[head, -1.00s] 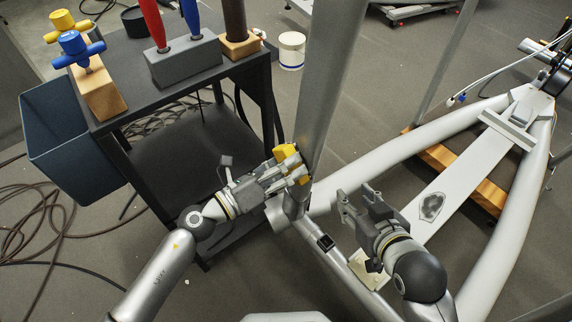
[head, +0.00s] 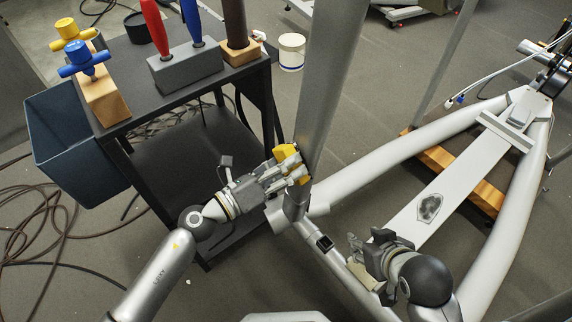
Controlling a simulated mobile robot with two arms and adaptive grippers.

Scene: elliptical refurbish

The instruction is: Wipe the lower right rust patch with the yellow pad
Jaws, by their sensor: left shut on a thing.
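My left gripper (head: 292,166) is shut on the yellow pad (head: 285,152). The pad is beside the lower part of the upright silver tube (head: 327,90); I cannot tell whether it touches it. A dark grey blotchy patch (head: 429,207) shows on the flat silver bar of the frame, right of centre and well away from the pad. I cannot tell if it is the lower right rust patch. My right gripper (head: 367,240) is open and empty, low over the frame, left of and below that patch. My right arm hides part of the frame.
A black cart (head: 185,100) at the left carries blue- and yellow-handled tools in a wooden block (head: 105,98) and a grey holder (head: 187,68). A blue bin (head: 70,140) hangs beside it. Cables lie on the floor. A white tub (head: 291,50) stands behind.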

